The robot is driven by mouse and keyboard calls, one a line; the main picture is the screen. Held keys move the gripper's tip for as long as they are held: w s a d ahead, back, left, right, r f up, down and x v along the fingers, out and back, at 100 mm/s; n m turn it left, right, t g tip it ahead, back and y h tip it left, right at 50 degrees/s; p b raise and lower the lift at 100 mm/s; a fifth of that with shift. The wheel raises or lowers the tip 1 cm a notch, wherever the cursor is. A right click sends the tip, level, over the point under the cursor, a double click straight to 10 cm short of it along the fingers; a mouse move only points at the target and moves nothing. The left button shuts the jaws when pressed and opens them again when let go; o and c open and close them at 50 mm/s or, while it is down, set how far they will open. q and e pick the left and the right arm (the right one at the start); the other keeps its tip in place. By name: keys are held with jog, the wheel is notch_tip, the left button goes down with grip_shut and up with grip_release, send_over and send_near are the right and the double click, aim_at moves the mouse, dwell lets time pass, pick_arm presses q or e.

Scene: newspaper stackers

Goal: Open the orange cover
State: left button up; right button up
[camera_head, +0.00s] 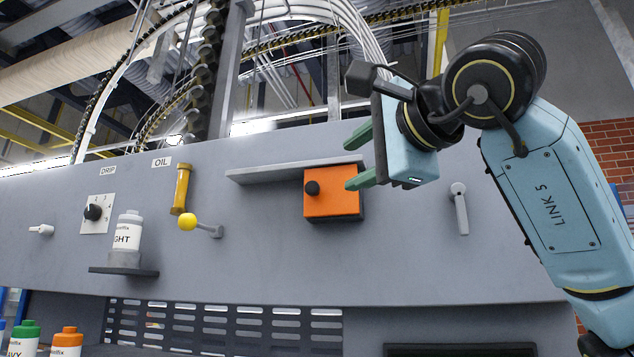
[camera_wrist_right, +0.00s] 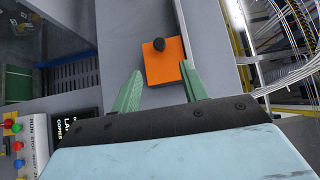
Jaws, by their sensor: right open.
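The orange cover (camera_head: 336,201) is a square plate on the front of a dark box, on the grey machine panel below a grey ledge. A black knob (camera_head: 312,188) sticks out near its left edge. The cover looks closed. In the right wrist view the orange cover (camera_wrist_right: 158,68) shows just beyond the fingers, with the black knob (camera_wrist_right: 158,44) at its far edge. My right gripper (camera_head: 358,157) is open, its green fingers pointing left, in front of the cover's right side. Nothing is between the fingers (camera_wrist_right: 160,88). My left gripper is not in view.
A grey ledge (camera_head: 290,171) runs above the cover. A white lever (camera_head: 460,208) is to its right. A yellow-knobbed lever (camera_head: 188,222), a yellow tube (camera_head: 181,188) and a white bottle (camera_head: 127,231) on a shelf are to the left. The panel between is clear.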

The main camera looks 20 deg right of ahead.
aim_at(314, 187)
jog(key=w+p, duration=0.1)
jog(key=w, duration=0.2)
jog(key=w+a+p, duration=0.1)
jog(key=w, duration=0.3)
jog(key=w+a+p, duration=0.1)
jog(key=w, duration=0.3)
jog(key=shift+w+a+p, duration=0.2)
jog(key=shift+w+p, duration=0.05)
jog(key=shift+p, duration=0.1)
jog(key=shift+f, duration=0.1)
grip_shut()
